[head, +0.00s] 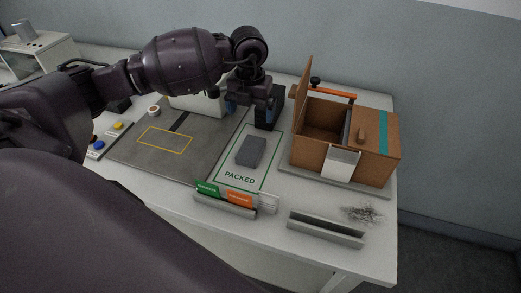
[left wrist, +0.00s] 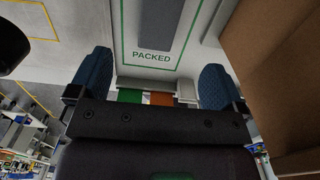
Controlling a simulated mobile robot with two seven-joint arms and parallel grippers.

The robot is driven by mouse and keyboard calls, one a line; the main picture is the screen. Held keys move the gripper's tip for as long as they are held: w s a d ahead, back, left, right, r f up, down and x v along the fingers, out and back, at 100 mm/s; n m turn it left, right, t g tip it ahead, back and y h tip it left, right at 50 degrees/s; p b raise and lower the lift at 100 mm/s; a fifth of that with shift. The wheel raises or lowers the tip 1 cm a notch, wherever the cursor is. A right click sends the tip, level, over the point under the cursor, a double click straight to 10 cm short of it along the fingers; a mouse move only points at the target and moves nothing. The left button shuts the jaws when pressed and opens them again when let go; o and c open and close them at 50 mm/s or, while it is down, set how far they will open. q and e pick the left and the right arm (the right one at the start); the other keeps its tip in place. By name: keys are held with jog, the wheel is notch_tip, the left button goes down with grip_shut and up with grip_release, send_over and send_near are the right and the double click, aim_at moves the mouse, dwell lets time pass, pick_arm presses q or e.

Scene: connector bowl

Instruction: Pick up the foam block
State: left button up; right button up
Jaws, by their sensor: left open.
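A dark grey block, which looks like the foam block (head: 251,151), lies flat on the white mat (head: 229,178) with a green outline and the word PACKED. In the left wrist view the block (left wrist: 160,24) is at the top edge and partly cut off. My left gripper (head: 252,112) is above and behind the block, apart from it. In the left wrist view its two blue-padded fingers (left wrist: 153,78) are spread with nothing between them that they touch. My right gripper is not in view.
An open cardboard box (head: 350,140) stands close to the right of the mat. A rack with green and orange cards (head: 225,204) and a grey trough (head: 325,229) lie in front. A grey work mat (head: 150,160) with a yellow rectangle is to the left.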

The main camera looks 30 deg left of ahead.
aim_at(253, 143)
pick_arm(q)
jog(key=f, duration=0.3)
jog(key=shift+w, duration=0.25)
notch_tip(253, 143, down, 4)
jog(key=shift+r+b, duration=0.15)
jog(key=shift+b, duration=0.25)
jog(key=shift+f, duration=0.75)
notch_tip(253, 143, down, 4)
jog(key=shift+f, duration=0.2)
jog(key=c, duration=1)
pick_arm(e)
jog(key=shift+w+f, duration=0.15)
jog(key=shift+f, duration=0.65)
pick_arm(q)
jog(key=shift+r, duration=0.1)
